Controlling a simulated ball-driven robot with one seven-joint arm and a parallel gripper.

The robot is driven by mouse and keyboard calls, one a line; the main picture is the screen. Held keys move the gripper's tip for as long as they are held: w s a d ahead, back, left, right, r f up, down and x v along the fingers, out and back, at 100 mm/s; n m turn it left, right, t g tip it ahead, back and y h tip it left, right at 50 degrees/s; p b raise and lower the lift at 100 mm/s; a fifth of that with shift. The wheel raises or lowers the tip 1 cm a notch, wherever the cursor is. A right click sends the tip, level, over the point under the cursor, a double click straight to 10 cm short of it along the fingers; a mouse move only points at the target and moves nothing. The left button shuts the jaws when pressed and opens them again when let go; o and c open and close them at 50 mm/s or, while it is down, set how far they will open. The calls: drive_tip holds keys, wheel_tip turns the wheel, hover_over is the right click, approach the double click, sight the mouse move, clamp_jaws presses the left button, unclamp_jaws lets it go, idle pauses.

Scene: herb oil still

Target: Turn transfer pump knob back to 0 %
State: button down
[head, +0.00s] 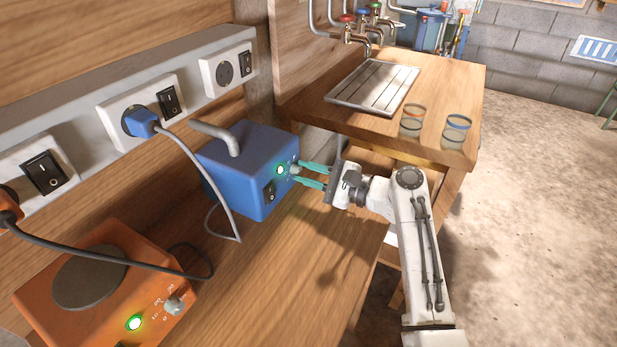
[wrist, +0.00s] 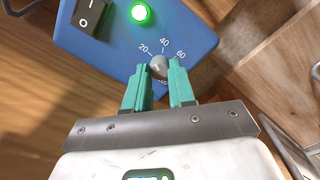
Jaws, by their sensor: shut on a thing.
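The transfer pump is a blue box (head: 240,165) on the wooden bench, with a black rocker switch (wrist: 92,14) and a lit green lamp (wrist: 140,12) on its front. Its grey knob (wrist: 158,66) shows in the wrist view between my fingertips, with the marks 20, 40 and 60 around it. Another mark is partly hidden by the fingers. I cannot tell which mark the knob points at. My gripper (wrist: 162,78) is shut on the knob, one green finger on each side. In the head view my gripper (head: 306,177) reaches the pump's front from the right.
An orange hotplate (head: 95,285) with its own knob and green lamp stands at the lower left. A power strip (head: 130,95) with switches and a blue plug (head: 141,121) runs along the wall. Two jars (head: 456,132) stand on the raised wooden counter behind my arm.

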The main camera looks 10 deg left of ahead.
drive_tip(key=n+b, duration=0.1)
drive_tip(key=n, duration=0.2)
drive_tip(key=n+b, duration=0.1)
drive_tip(key=shift+f+b, duration=0.25)
drive_tip(key=shift+b, duration=0.05)
drive_tip(key=n+b, duration=0.2)
drive_tip(key=n, duration=0.2)
drive_tip(key=shift+b, duration=0.3)
drive_tip(key=n+b, duration=0.2)
drive_tip(key=n, duration=0.1)
drive_tip(key=shift+h+b, duration=0.3)
drive_tip(key=shift+b, duration=0.1)
drive_tip(key=shift+s+n+t+b, duration=0.1)
drive_tip(key=shift+n+t+b, duration=0.2)
drive_tip(key=shift+n+b, duration=1.3)
drive_tip(key=shift+n, duration=0.4)
drive_tip(key=c, duration=0.9)
unclamp_jaws()
drive_tip(key=shift+r, duration=0.2)
drive_tip(key=shift+c, duration=0.2)
drive_tip(key=shift+d, duration=0.1)
drive_tip(key=p+v, duration=0.2)
drive_tip(key=v, duration=0.8)
drive_tip(key=shift+s+d, duration=0.15)
drive_tip(key=shift+d, duration=0.15)
